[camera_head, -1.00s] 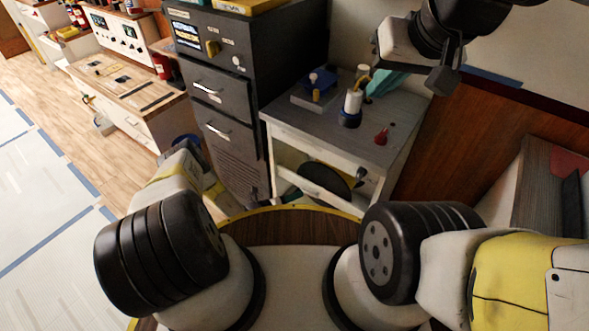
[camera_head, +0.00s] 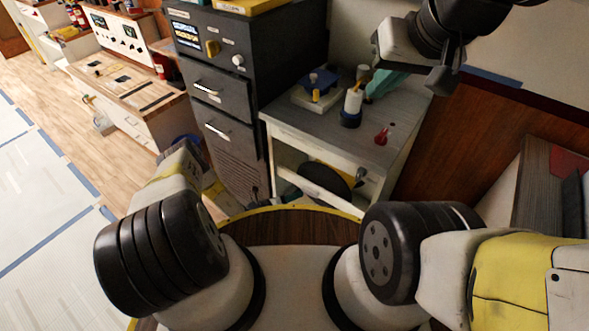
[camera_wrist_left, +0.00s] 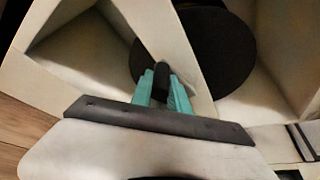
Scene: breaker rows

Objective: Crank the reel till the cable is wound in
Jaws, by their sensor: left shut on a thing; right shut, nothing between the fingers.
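The reel shows as a black disc (camera_head: 338,179) in the open space under the small grey-topped table in the head view. In the left wrist view the black disc (camera_wrist_left: 232,50) stands behind my fingers, inside a pale frame. My left gripper (camera_wrist_left: 163,80) has its teal fingers closed around a dark upright handle (camera_wrist_left: 161,74) in front of the disc. The handle's join to the reel is hidden, and I cannot make out the cable. My right gripper (camera_head: 378,88) is shut and empty, with teal fingers above the back of the tabletop.
The table (camera_head: 310,127) carries a blue-and-yellow item (camera_head: 318,85), a white-and-blue cylinder (camera_head: 352,105) and a red item (camera_head: 381,135). A dark cabinet (camera_head: 228,90) stands close on its left. A wooden panel (camera_head: 470,150) is to its right. Open floor (camera_head: 50,220) lies far left.

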